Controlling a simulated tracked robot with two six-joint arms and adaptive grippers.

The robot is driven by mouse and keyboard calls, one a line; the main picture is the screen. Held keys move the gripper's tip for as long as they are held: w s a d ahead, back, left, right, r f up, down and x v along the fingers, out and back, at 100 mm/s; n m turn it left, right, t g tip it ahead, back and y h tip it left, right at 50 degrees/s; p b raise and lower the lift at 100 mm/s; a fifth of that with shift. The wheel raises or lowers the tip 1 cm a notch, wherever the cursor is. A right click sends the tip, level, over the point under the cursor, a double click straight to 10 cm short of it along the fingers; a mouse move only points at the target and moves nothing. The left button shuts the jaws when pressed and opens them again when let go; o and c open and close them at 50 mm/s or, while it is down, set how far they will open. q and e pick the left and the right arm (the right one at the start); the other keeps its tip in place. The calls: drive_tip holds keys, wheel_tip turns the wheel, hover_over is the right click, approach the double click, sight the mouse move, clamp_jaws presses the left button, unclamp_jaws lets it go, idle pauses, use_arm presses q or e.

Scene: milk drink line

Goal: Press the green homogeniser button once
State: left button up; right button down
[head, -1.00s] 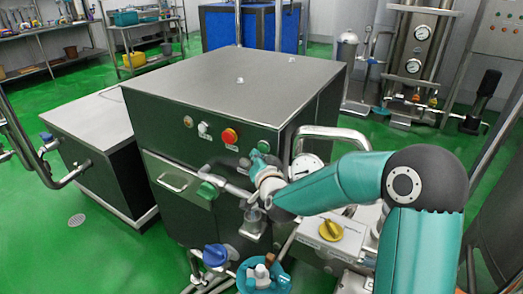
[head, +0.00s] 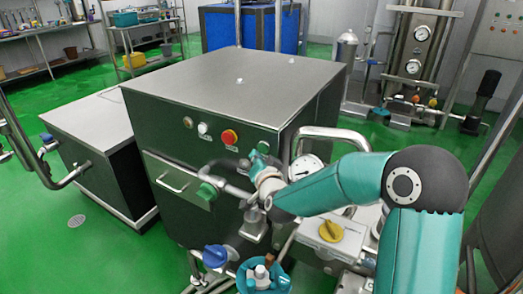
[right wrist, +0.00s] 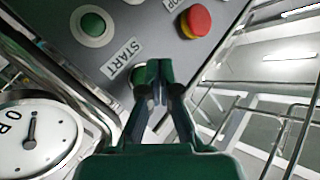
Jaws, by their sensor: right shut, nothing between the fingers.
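The homogeniser is a dark steel cabinet (head: 205,120) in the head view. A green button (head: 263,147) is at the right end of its upper control row, right of a red stop button (head: 229,137). My right gripper (head: 259,157) is at the panel beside that green button. In the right wrist view my right gripper (right wrist: 154,76) is shut and empty. Another green button (right wrist: 93,24) with a pale ring shows uncovered at upper left. My left gripper is not in view.
A pressure gauge (head: 305,167) and a bent steel pipe stand close right of my right gripper. The green floor at left is open.

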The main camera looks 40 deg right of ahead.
drive_tip(key=shift+d, duration=0.2)
drive_tip(key=shift+w+d+b, duration=0.15)
drive_tip(key=shift+d+b, duration=0.05)
drive_tip(key=shift+b, duration=0.15)
drive_tip(key=shift+w+d+r, duration=0.1)
drive_tip(key=shift+w+d, duration=0.05)
drive_tip(key=shift+d, duration=0.3)
idle(0.7)
drive_tip(key=shift+a+b, duration=0.2)
drive_tip(key=shift+b, duration=0.1)
drive_tip(key=shift+s+a, duration=0.35)
drive_tip(key=shift+a, duration=0.3)
drive_tip(key=a, duration=0.1)
drive_tip(key=s+a, duration=0.1)
drive_tip(key=a, duration=0.1)
drive_tip(key=s+a, duration=0.1)
drive_tip(key=shift+a+b, duration=0.3)
drive_tip(key=shift+b, duration=0.1)
